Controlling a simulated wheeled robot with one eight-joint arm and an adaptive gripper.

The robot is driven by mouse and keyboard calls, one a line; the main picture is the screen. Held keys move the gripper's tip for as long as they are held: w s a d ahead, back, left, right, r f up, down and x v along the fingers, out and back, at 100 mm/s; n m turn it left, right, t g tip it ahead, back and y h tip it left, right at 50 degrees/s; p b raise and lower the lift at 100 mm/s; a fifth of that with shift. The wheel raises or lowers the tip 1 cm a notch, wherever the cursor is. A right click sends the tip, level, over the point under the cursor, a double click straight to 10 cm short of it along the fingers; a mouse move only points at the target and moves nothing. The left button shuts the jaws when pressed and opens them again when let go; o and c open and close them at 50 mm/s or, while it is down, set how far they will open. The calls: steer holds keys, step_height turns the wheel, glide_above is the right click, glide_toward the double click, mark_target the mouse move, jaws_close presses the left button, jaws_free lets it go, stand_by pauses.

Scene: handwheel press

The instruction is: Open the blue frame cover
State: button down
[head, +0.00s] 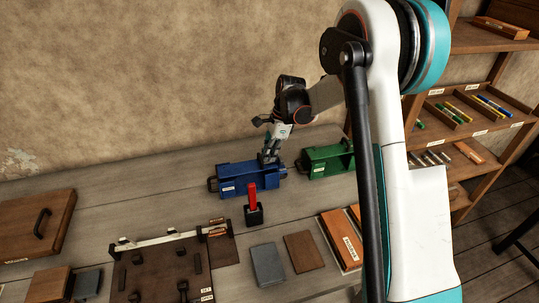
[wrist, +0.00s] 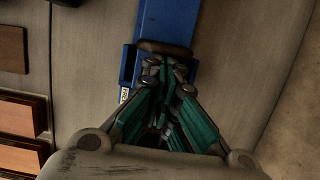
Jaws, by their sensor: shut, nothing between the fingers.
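The blue frame (head: 238,180) stands on the bench near the back wall, with a blue cover face and a small white label on its front. In the wrist view the blue frame (wrist: 168,18) runs up from the fingertips, with a dark rounded bar across it. My gripper (head: 268,160) is at the right part of the blue frame's top, pointing down. In the wrist view its fingertips (wrist: 168,66) are together at the dark bar, with nothing seen between them. I cannot tell whether they touch it. The gripper hides part of the frame.
A green frame (head: 328,160) stands to the right. A red lever on a black base (head: 253,206) stands close in front. Flat blocks (head: 267,264), a dark board (head: 160,272) and a handled wooden panel (head: 36,226) lie on the bench. Shelves (head: 470,120) stand at right.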

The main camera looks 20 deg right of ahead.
steer(key=a+r+h+p, duration=0.4)
steer(key=a+r+p, duration=0.2)
steer(key=a+r, duration=0.7)
steer(key=shift+a+r, duration=0.4)
steer(key=shift+a, duration=0.2)
stand_by(0.7)
